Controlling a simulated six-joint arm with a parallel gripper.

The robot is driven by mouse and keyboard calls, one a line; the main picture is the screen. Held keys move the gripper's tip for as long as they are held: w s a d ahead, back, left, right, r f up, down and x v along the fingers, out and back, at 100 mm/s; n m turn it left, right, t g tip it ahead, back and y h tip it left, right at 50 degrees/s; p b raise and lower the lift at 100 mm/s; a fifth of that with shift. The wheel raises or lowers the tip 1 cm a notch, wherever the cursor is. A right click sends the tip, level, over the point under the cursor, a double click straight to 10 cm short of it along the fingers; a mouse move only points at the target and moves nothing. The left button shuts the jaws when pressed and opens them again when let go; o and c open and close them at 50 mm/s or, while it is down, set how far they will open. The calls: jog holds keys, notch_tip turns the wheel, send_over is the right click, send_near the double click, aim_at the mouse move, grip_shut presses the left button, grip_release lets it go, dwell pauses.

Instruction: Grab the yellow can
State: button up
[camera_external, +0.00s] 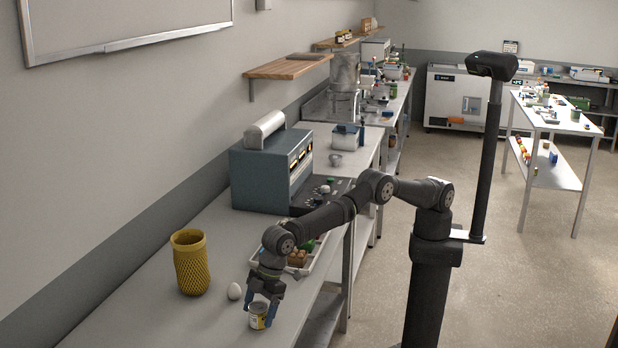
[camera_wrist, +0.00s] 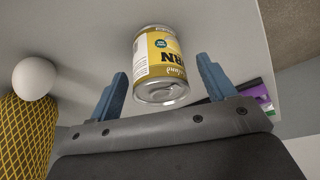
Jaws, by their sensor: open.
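The yellow can (camera_external: 258,316) has a yellow and white label and stands on the grey table near its front edge. In the wrist view the can (camera_wrist: 158,62) shows beyond and between the blue fingertips, with its silver end towards me. My gripper (camera_external: 261,306) is low over the table at the can, and one finger hides part of it in the external view. In the wrist view my gripper (camera_wrist: 160,82) is open, with a gap on either side of the can. I cannot tell how far the fingers reach around it.
A white egg (camera_external: 234,291) lies just left of the can, and a yellow lattice vase (camera_external: 190,262) stands further left. A white tray (camera_external: 316,262) with several items is behind my gripper. A blue-grey machine (camera_external: 262,178) stands further back. The table's near left part is clear.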

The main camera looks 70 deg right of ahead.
jog(key=shift+f, duration=0.2)
jog(key=c, duration=1.2)
jog(key=shift+o, duration=0.2)
jog(key=shift+r, duration=0.1)
